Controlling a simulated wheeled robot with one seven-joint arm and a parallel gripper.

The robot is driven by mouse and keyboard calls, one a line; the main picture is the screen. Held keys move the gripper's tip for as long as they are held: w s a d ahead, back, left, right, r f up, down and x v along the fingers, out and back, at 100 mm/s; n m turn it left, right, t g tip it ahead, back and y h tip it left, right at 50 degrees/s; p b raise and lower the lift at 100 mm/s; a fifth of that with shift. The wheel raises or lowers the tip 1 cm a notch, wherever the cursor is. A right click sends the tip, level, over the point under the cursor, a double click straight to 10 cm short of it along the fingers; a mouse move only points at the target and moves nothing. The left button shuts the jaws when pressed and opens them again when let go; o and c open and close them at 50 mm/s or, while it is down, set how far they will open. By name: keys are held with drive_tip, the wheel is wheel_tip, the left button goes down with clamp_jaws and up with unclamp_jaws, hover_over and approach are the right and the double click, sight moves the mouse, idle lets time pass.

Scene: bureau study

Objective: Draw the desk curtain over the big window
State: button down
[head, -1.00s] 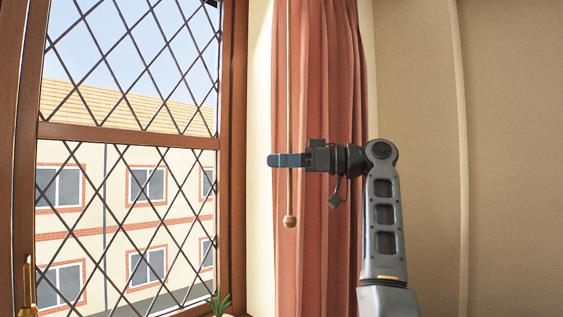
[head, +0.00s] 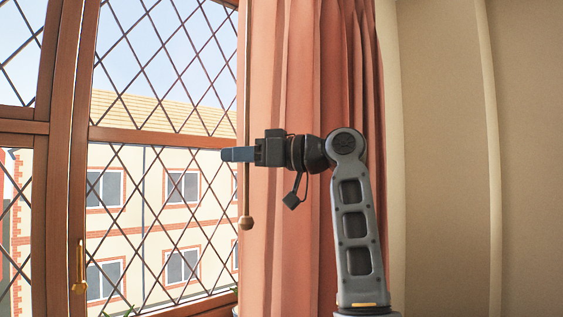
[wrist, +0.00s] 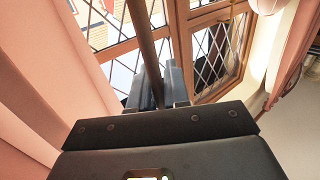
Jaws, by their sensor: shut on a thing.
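The red-brown pleated curtain (head: 285,85) hangs at the right side of the big latticed window (head: 130,136) and overlaps its right edge. Most of the panes are uncovered. A thin draw rod (head: 246,70) hangs at the curtain's left edge and ends in a wooden knob (head: 246,222). My gripper (head: 236,155) is shut on the rod a little above the knob, in front of the curtain. In the wrist view the rod (wrist: 142,40) runs down between the blue-grey fingers (wrist: 160,88), and curtain folds (wrist: 25,110) fill the left side.
A brass window handle (head: 79,270) is on the wooden upright at the lower left. Some green leaves (head: 120,312) show at the bottom edge. A plain beige wall (head: 440,150) lies to the right. Another pink cloth (wrist: 300,50) shows at the right in the wrist view.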

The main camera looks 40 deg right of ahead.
drive_tip(key=s+a+p, duration=0.1)
drive_tip(key=a+p, duration=0.1)
drive_tip(key=a, duration=3.1)
drive_tip(key=shift+s+a+p, duration=0.15)
drive_tip(key=shift+a+p, duration=0.2)
drive_tip(key=c, duration=1.2)
unclamp_jaws()
drive_tip(key=shift+b+v, duration=0.85)
drive_tip(key=shift+v, duration=3.05)
